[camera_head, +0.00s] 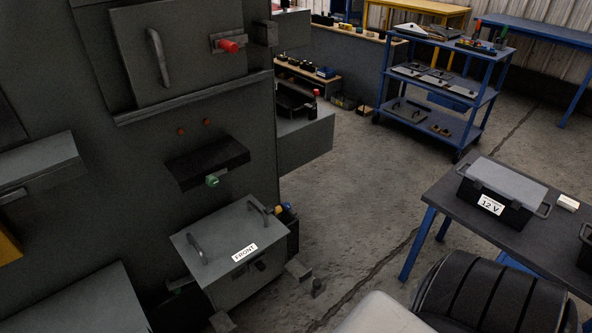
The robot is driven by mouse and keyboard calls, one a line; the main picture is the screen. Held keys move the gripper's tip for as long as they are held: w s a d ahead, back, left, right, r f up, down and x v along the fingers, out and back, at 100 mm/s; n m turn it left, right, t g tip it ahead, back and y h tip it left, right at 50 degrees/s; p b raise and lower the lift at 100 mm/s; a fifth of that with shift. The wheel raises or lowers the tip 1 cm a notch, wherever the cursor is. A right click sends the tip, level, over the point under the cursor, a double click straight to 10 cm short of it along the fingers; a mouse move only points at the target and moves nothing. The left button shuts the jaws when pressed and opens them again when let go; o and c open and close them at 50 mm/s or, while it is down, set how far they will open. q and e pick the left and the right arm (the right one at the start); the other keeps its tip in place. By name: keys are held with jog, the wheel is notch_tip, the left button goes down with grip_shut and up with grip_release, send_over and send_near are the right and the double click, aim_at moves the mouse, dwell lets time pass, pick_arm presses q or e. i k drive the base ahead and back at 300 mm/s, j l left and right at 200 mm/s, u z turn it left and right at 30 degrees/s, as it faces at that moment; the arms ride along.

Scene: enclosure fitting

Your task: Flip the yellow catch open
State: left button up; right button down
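No part that I can clearly make out as the yellow catch shows in the head view. A dark grey enclosure (90,190) fills the left side. Its upper panel (190,75) has a bar handle and a red knob (228,46) on a small bracket at its right. A yellow piece (8,247) is cut off at the left edge; I cannot tell what it is. A small yellow spot (279,209) shows beside the grey box marked FRONT (225,283). Neither gripper is in view.
A dark table (450,200) at right carries a case marked 12 V (503,190). A blue cart (445,85) stands at the back. Floor between enclosure and table is mostly clear.

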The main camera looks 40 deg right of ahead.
aim_at(275, 211)
jog(key=l+u, duration=0.1)
jog(key=l, duration=0.85)
jog(key=l+u, duration=0.15)
jog(key=l, duration=0.8)
jog(key=k+l+u, duration=0.1)
jog(key=l, duration=0.85)
